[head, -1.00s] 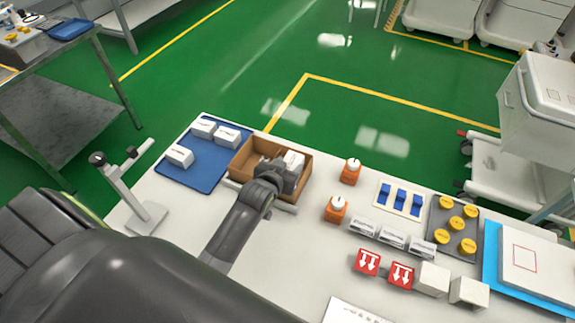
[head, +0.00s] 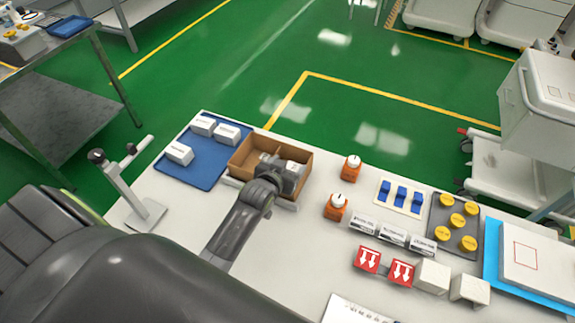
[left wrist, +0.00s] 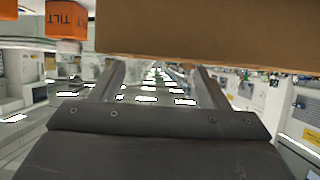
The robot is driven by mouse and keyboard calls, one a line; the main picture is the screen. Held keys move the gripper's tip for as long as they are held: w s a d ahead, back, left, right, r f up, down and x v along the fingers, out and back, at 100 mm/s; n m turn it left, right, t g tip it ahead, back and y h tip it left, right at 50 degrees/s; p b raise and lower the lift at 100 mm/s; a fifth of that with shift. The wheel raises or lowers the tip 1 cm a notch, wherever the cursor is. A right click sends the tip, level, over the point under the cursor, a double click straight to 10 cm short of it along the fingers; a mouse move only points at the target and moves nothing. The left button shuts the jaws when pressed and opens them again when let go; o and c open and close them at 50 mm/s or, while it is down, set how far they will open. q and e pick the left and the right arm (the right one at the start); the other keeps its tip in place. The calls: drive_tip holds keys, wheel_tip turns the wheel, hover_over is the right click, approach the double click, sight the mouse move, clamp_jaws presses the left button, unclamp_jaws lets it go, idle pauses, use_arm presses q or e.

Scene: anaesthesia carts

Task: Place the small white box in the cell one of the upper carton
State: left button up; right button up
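The brown carton (head: 243,152) stands open on the white table, with an inner divider partly covered by my arm. Its wall (left wrist: 210,35) fills the top of the left wrist view. My left gripper (head: 291,171) reaches into the carton's right part. In the left wrist view its fingers are spread apart and their tips are hidden behind the wall. A pale patch (head: 268,157) shows beside the gripper, but I cannot tell whether the small white box is between the fingers. Several white boxes (head: 180,153) lie on the blue mat (head: 197,178). My right gripper is not in view.
Two orange tilt indicators (head: 351,168) stand right of the carton. Further right are blue clips (head: 401,194), a grey tray with yellow caps (head: 440,212), label boxes and red-arrow boxes (head: 367,259). A grey stand (head: 146,215) is at the left edge.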

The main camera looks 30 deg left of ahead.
use_arm(q)
drive_tip(key=shift+r+p, duration=0.3)
drive_tip(key=shift+r, duration=0.25)
drive_tip(key=shift+s+r, duration=0.15)
drive_tip(key=shift+s, duration=0.05)
drive_tip(key=b+v, duration=0.1)
drive_tip(key=v, duration=1)
drive_tip(key=shift+s, duration=0.25)
drive_tip(key=shift+r, duration=0.1)
